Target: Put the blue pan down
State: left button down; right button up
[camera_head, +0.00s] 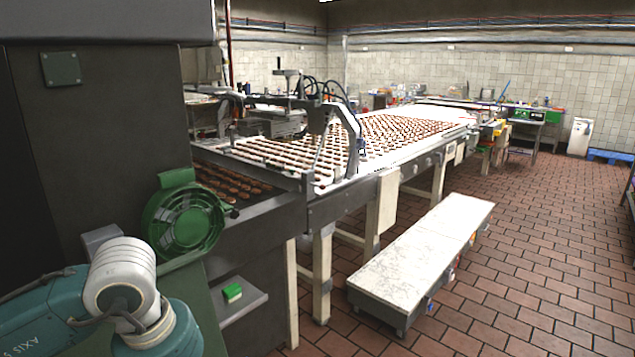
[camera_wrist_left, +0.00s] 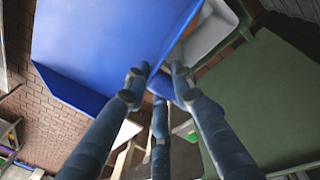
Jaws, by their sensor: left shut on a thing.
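The blue pan (camera_wrist_left: 105,45) fills much of the upper left of the left wrist view, close to the camera and cut off by the top edge. My left gripper (camera_wrist_left: 160,80) is shut on the pan's edge, with dark blue-grey fingers on either side of it. A brick floor shows beyond the pan. Neither the pan nor the left gripper shows in the head view, where my teal left arm comes in at the bottom left. My right gripper is in no view.
A low bench with a white marbled top (camera_head: 420,255) stands on the tiled floor. A conveyor table (camera_head: 345,185) with rows of biscuits is behind it. A green round fan-like part (camera_head: 185,220) is near my arm.

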pick_arm(q)
jog(key=m, duration=0.2)
jog(key=s+m, duration=0.1)
jog(key=s+m+b, duration=0.1)
jog(key=m, duration=0.1)
jog(key=shift+s+a+r+m+g, duration=0.15)
jog(key=shift+r+m+g, duration=0.15)
jog(key=shift+r+g, duration=0.1)
